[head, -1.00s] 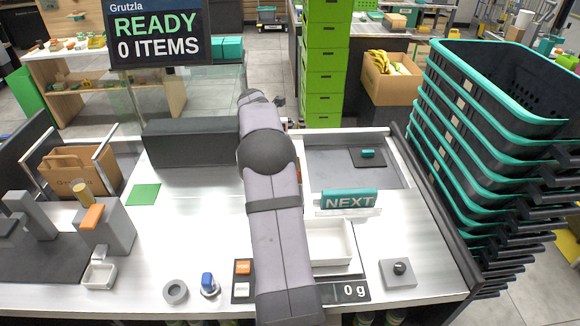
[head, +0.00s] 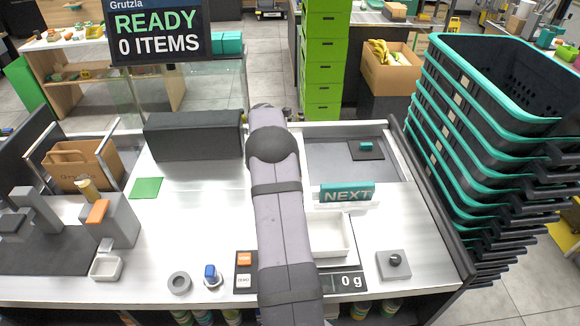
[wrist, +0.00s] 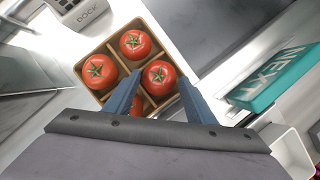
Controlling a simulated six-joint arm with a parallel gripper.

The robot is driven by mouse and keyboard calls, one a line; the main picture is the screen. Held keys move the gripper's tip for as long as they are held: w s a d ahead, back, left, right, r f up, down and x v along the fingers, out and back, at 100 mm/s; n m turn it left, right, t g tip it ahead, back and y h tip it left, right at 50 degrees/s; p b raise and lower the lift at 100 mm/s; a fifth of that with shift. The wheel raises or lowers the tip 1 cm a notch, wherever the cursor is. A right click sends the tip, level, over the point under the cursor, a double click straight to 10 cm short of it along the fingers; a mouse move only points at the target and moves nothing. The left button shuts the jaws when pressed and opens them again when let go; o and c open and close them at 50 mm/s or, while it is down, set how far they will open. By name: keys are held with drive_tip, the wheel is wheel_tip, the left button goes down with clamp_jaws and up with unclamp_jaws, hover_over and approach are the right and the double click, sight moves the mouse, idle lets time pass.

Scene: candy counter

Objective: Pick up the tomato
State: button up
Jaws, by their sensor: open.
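In the wrist view, several red tomatoes with green star-shaped tops sit in a brown divided box, one per compartment. One tomato (wrist: 158,76) appears between my fingertips in the picture. Another tomato (wrist: 135,43) is at the top, and one (wrist: 100,70) is at the left. A lower tomato (wrist: 138,105) is partly hidden by my left finger. My gripper (wrist: 161,80) is open, and I see nothing held. I cannot tell its exact height above the box (wrist: 112,47). In the head view, my arm hides the gripper and the tomatoes.
The teal NEXT sign (head: 347,193) and a white tray (head: 330,236) stand right of my arm, beside the scale display (head: 350,282). A black block (head: 193,137) stands at the back left. Stacked baskets (head: 470,150) rise at the right. The counter's left middle is mostly clear.

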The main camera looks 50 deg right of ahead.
drive_tip(key=shift+d+f, duration=0.2)
drive_tip(key=shift+f, duration=0.15)
drive_tip(key=shift+s+f, duration=0.1)
drive_tip(key=shift+f, duration=0.2)
